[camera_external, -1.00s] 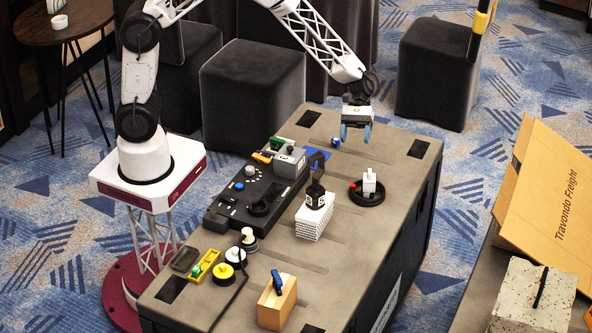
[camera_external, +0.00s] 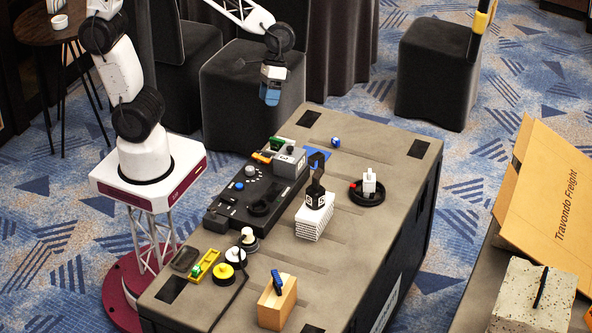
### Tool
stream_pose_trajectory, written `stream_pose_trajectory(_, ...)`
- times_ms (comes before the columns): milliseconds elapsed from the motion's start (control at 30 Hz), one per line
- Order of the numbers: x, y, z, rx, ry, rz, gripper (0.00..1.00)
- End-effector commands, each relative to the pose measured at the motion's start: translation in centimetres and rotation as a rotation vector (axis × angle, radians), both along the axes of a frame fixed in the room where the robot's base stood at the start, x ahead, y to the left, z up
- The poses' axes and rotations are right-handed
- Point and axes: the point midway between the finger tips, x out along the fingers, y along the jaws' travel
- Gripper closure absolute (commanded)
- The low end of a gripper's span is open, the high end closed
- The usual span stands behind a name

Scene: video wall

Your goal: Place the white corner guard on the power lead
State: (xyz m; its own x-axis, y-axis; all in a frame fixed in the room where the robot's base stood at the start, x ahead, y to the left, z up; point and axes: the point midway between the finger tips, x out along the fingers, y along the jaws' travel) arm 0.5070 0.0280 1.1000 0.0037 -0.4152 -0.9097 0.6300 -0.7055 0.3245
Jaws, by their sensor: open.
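A small white upright piece, which looks like the white corner guard (camera_external: 369,182), stands on or inside a black coiled ring, which looks like the power lead (camera_external: 366,199), on the right half of the case top. A red tip shows at the ring's left side. I cannot tell exactly how the white piece rests on the coil. My gripper (camera_external: 270,95) is open and empty, with blue fingers. It is raised beyond the far left edge of the case, in front of a black stool, well apart from the white piece.
The grey case top (camera_external: 345,245) also holds a black control panel (camera_external: 255,195), a white stack with a black bottle-like thing (camera_external: 315,205), a wooden block (camera_external: 277,303), a small blue thing (camera_external: 335,142) and several round knobs. A cardboard box (camera_external: 548,200) stands at right.

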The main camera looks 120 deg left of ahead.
Motion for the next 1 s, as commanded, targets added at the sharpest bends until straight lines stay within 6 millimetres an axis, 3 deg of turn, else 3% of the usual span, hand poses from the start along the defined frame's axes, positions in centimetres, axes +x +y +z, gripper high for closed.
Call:
stream_pose_trajectory(300,-8.3,-2.4,2.8,0.194,-0.151,-0.262,0.32)
stream_pose_trajectory(600,-15.3,-3.3,3.8,0.371,-0.288,-0.498,0.32)
stream_pose_trajectory(800,-18.2,-3.3,3.9,0.452,-0.348,-0.605,0.32)
stream_pose_trajectory(1000,-19.2,-3.2,3.9,0.482,-0.370,-0.642,0.32)
